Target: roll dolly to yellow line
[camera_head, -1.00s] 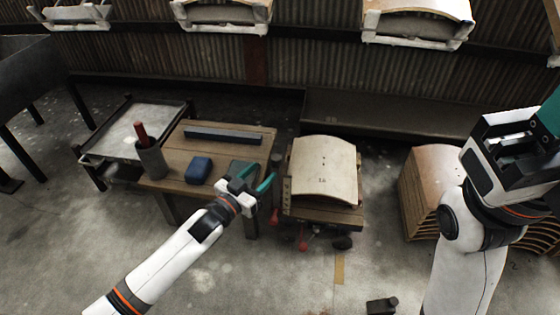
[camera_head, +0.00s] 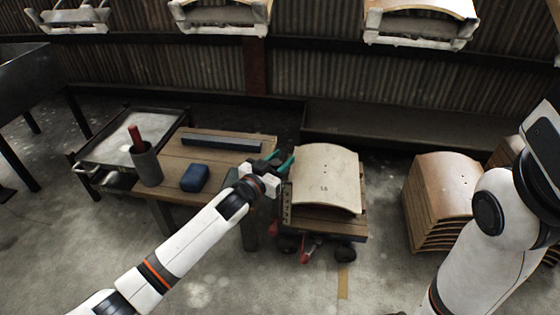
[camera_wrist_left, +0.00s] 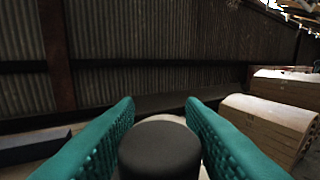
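The dolly (camera_head: 350,224) is a low wooden platform on dark wheels with red parts below, standing right of the workbench. It carries a pale curved wooden stack (camera_head: 326,178). A yellow line (camera_head: 343,282) is on the floor in front of the dolly. My left gripper (camera_head: 279,161) is at the dolly's left side. In the left wrist view its teal fingers (camera_wrist_left: 160,104) are spread, with a dark round post (camera_wrist_left: 160,150) between them; I cannot tell if they touch it. My right arm stands at the right edge, and its fingers are out of view.
The workbench (camera_head: 228,167) holds a blue box (camera_head: 195,178), a dark bar (camera_head: 221,141) and a grey cup (camera_head: 147,165) with a red item. A metal cart (camera_head: 108,150) stands further left. Another curved wooden stack (camera_head: 441,190) stands right of the dolly. The floor before the dolly looks clear.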

